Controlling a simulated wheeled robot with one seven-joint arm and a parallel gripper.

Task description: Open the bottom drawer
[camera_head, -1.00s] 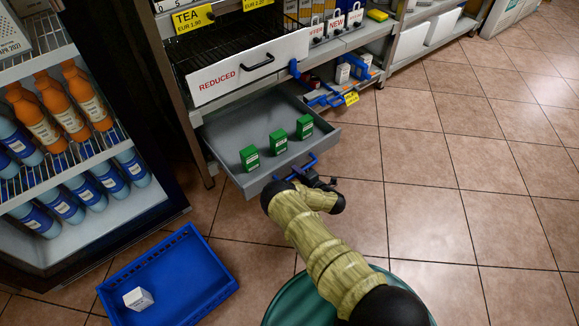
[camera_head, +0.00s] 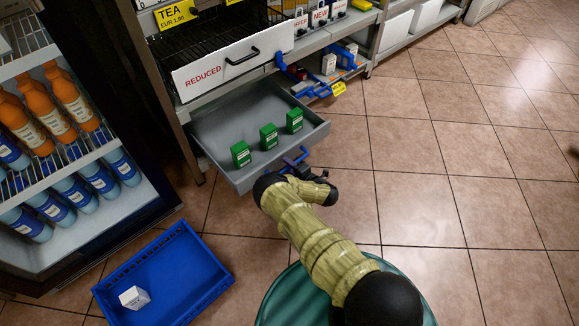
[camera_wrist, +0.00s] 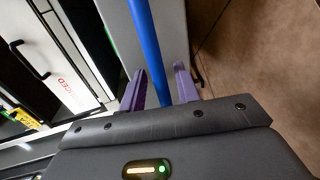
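The bottom drawer (camera_head: 248,182) is a grey open-topped tray under the rack, drawn well out from it. It holds three green boxes, standing in a row: a left one (camera_head: 240,154), a middle one (camera_head: 268,137) and a right one (camera_head: 294,121). Its blue handle (camera_head: 291,164) is on the front face. My gripper (camera_head: 293,171) is at this handle, partly hidden by my arm. In the wrist view, the purple fingers of my gripper (camera_wrist: 162,88) stand on either side of the blue handle bar (camera_wrist: 145,40), with small gaps showing, so it looks open around it.
A REDUCED drawer (camera_head: 228,68) with a black handle is above. A blue-handled lower shelf (camera_head: 318,84) is to the right. A blue crate (camera_head: 205,250) with a white box (camera_head: 134,297) lies on the floor at lower left, beside a bottle fridge (camera_head: 130,210). Floor on the right is clear.

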